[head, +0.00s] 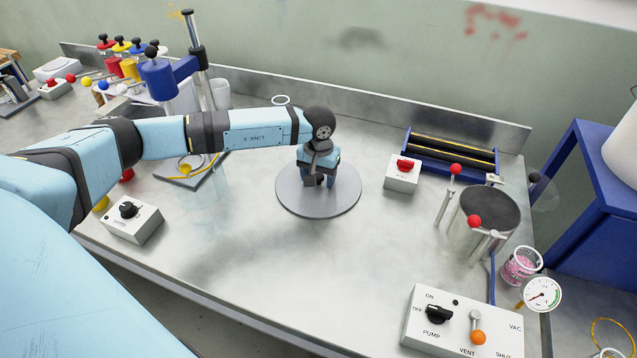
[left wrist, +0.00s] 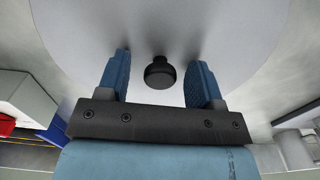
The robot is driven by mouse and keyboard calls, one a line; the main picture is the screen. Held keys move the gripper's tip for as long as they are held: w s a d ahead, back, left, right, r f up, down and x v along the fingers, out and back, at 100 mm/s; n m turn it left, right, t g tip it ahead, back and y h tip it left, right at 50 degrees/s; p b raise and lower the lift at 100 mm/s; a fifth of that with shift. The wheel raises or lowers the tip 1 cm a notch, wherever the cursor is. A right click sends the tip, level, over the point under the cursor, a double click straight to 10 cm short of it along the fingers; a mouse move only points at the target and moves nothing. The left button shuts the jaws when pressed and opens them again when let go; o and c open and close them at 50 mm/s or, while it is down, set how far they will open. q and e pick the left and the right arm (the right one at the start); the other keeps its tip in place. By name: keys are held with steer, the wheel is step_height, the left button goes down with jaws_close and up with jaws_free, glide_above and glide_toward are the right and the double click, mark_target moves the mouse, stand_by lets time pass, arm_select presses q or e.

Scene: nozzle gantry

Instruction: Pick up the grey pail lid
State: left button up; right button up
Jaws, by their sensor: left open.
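The grey pail lid (head: 291,200) is a flat round disc lying on the metal bench, near the middle of the head view. Its dark knob (left wrist: 160,74) stands up from the disc in the left wrist view. My left gripper (head: 322,184) is over the lid, pointing down. In the left wrist view its blue fingers (left wrist: 160,82) are apart, one on each side of the knob, with a visible gap to it on both sides. I cannot tell how far the fingertips are above the disc. The right gripper is not in view.
A box with a red switch (head: 402,174) and a blue roller frame (head: 452,155) stand right of the lid. A glass chamber (head: 487,210) and pump panel (head: 462,323) are further right. A knob box (head: 131,221) stands at left. The bench in front of the lid is clear.

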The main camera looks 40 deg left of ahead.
arm_select(q)
steer(key=c, duration=1)
steer(key=shift+c, duration=0.3)
steer(key=shift+r, duration=0.15)
